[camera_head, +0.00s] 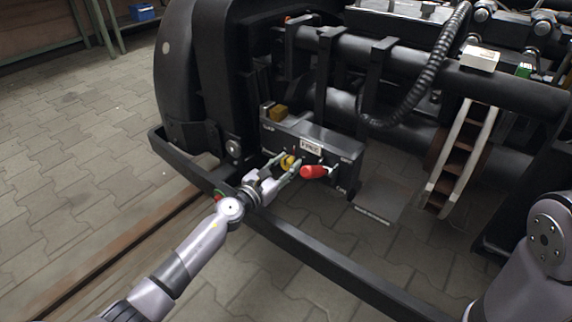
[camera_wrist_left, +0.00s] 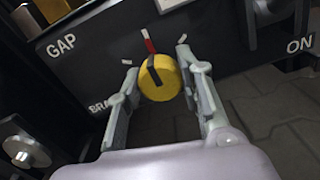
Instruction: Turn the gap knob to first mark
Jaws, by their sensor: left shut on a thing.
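The yellow gap knob (camera_head: 287,161) is on the front of a dark control box (camera_head: 336,150). In the left wrist view the knob (camera_wrist_left: 160,80) has a black bar and a red pointer (camera_wrist_left: 149,45) directed up at a white tick (camera_wrist_left: 145,33). Other white ticks sit to its left (camera_wrist_left: 126,61) and right (camera_wrist_left: 182,38). My left gripper (camera_head: 286,166) is shut on the knob, one finger on each side of it, as its fingers (camera_wrist_left: 157,62) also show in the wrist view. My right gripper is out of view; only part of that arm shows at lower right.
A red handle (camera_head: 314,171) is close to the right of the knob. A black frame rail (camera_head: 330,262) runs in front of and below the box. A black ribbed hose (camera_head: 436,75) hangs to the right. Open paved floor (camera_head: 75,135) lies at left.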

